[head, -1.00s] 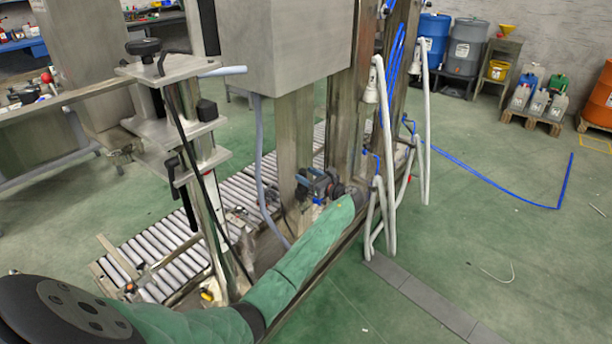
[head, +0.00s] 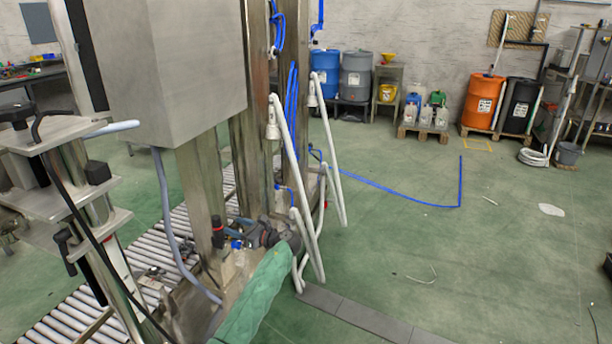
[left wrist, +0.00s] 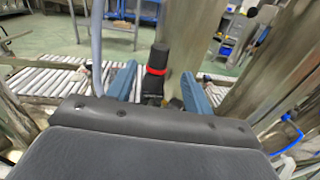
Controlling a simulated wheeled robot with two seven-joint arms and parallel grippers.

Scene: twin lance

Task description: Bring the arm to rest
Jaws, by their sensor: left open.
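My left arm in its green sleeve comes in from the bottom of the head view. Its left gripper (head: 234,243) is low beside the steel posts, small and partly lost against the machine. In the left wrist view, the two blue fingers of the left gripper (left wrist: 158,88) stand wide apart. A black upright cylinder with a red ring (left wrist: 157,66) shows between them in the picture; I cannot tell whether it is between the fingers or beyond them. I see nothing gripped. The black cylinder also shows in the head view (head: 217,231). My right gripper is not in view.
A steel box (head: 170,60) on posts and a clamp stand (head: 85,190) are close on the left. A roller conveyor (head: 60,320) runs below. White bent pipes (head: 305,180) stand just right of the gripper. The green floor further right is mostly clear.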

